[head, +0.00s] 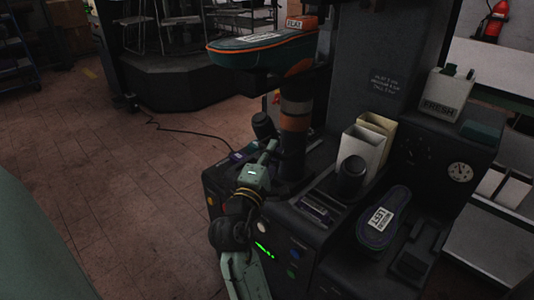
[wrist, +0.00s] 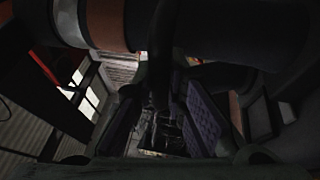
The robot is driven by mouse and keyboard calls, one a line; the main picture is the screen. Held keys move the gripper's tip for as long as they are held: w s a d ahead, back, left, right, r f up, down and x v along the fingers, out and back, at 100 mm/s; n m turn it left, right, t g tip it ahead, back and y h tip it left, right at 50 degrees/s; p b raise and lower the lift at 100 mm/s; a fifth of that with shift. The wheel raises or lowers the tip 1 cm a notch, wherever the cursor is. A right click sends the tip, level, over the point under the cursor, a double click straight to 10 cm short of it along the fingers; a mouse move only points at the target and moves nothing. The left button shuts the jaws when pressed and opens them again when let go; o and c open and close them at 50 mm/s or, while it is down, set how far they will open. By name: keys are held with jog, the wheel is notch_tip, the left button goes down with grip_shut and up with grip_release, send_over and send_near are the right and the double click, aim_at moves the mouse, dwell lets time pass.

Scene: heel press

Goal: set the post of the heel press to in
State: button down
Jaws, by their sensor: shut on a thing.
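The heel press has a thick dark post (head: 293,135) with tan and orange bands. A shoe form (head: 262,52) with an orange rim and a white label sits at the top of the post. A dark, round-topped handle (head: 264,125) stands left of the post. My gripper (head: 270,148) is at this handle, close beside the post, its fingers partly hidden in the head view. In the wrist view, the dark handle (wrist: 160,60) runs down between the fingers of my gripper (wrist: 163,100), which is shut on it. The banded post crosses the top of that view (wrist: 107,25).
The press base carries a second, purple-edged shoe form (head: 382,218), a white bin (head: 360,152), a round gauge (head: 460,172) and a box marked FRESH (head: 440,95). Small coloured buttons (head: 292,272) are on its front. Tiled floor (head: 110,190) is clear at left.

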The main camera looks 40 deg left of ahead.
jog(key=w+d+p, duration=0.1)
jog(key=w, duration=1.4)
jog(key=shift+w+d+r+p, duration=0.15)
jog(key=shift+w+d+p, duration=0.05)
jog(key=shift+w+p, duration=0.1)
jog(key=c, duration=1.8)
grip_release()
jog(key=shift+w, duration=0.1)
jog(key=shift+o, duration=1)
jog(key=shift+a, duration=0.1)
